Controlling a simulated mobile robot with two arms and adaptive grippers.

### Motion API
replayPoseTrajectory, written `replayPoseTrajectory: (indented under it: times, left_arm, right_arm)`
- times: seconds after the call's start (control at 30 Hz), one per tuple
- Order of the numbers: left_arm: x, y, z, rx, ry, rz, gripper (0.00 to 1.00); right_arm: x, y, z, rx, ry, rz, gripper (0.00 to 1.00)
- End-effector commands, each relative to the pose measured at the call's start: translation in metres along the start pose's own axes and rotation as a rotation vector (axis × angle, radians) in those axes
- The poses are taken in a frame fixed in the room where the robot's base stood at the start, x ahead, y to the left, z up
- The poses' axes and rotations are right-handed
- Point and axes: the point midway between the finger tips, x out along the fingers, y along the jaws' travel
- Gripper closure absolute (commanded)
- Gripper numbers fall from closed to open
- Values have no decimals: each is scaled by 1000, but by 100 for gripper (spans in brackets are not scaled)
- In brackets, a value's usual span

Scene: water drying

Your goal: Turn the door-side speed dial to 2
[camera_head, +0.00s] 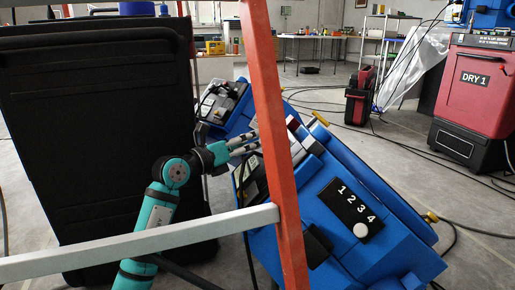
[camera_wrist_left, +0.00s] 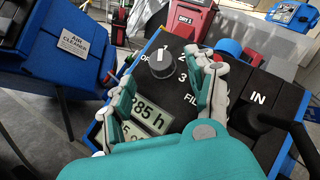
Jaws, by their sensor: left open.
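A dark dial (camera_wrist_left: 162,62) with a white pointer line sits on the black panel in the left wrist view. The printed 1, 2 and 3 run down its right side. The pointer aims up, near the 1; its exact setting is hard to tell. My left gripper (camera_wrist_left: 172,76) is open, its fingertips to either side of the view just below the dial, and no contact shows. In the head view my left gripper (camera_head: 246,143) reaches the blue machine (camera_head: 322,180) behind the orange rail, which hides part of this area. My right gripper is not in view.
The orange rail (camera_head: 272,130) and a grey crossbar (camera_head: 130,246) cross close in front. A black 1-2-3-4 panel (camera_head: 346,207) is on the machine's side.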

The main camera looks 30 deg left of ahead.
Motion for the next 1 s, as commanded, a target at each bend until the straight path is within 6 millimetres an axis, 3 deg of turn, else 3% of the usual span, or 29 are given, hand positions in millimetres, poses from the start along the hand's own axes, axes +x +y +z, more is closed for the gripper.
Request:
replayPoseTrajectory:
  times: [0.23, 0.6, 1.0]
  left_arm:
    - [32, 0, -1, -1, -1, -2, 43]
    - [38, -1, 0, 1, 1, -1, 43]
    - [37, 0, 0, 1, 1, -1, 94]
  right_arm:
    - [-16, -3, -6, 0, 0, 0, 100]
    - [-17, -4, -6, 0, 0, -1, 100]
    - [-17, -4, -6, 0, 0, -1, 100]
